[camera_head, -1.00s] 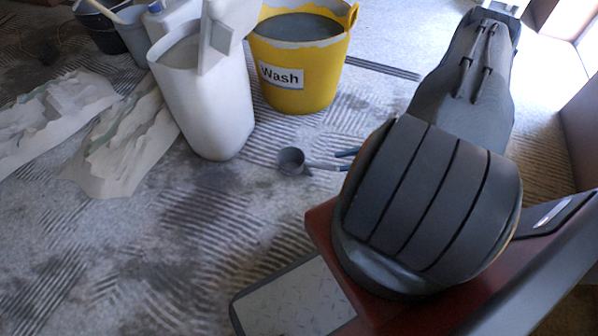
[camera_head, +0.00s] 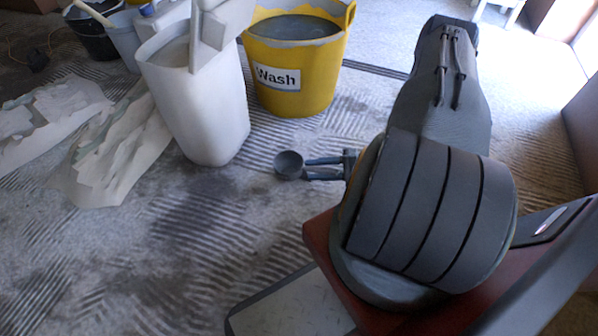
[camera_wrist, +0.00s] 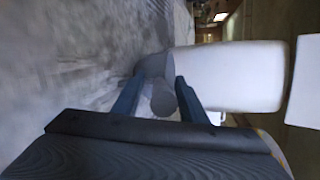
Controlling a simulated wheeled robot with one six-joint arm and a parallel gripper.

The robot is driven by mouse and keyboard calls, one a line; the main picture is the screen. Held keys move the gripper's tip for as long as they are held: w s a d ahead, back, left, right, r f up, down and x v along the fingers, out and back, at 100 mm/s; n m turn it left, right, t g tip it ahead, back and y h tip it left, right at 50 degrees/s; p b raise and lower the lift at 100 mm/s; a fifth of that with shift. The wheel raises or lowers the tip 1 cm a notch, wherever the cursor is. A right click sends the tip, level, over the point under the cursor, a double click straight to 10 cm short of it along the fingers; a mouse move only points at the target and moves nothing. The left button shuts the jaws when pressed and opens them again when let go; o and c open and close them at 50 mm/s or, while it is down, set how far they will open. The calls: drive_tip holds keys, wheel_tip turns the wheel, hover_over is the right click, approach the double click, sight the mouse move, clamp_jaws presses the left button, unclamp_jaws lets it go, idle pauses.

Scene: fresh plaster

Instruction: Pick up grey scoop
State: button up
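The grey scoop (camera_head: 289,164) is on the streaked floor in the head view, in front of the white and yellow buckets. Its cup shows left of my gripper (camera_head: 308,168); its handle is hard to make out among the fingers. In the wrist view, the scoop (camera_wrist: 154,67) lies ahead, its near part between the two blue fingers of my gripper (camera_wrist: 155,82). The fingers are apart, with gaps visible on both sides of that near part. I see no firm grip on it.
A tall white bucket (camera_head: 202,115) stands just behind and left of the scoop. A yellow bucket (camera_head: 291,85) labelled "Wash" stands behind. Crumpled pale sheets (camera_head: 115,160) lie at the left. The floor in front of the scoop is clear.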

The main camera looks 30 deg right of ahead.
clamp_jaws()
drive_tip(key=shift+r, duration=0.1)
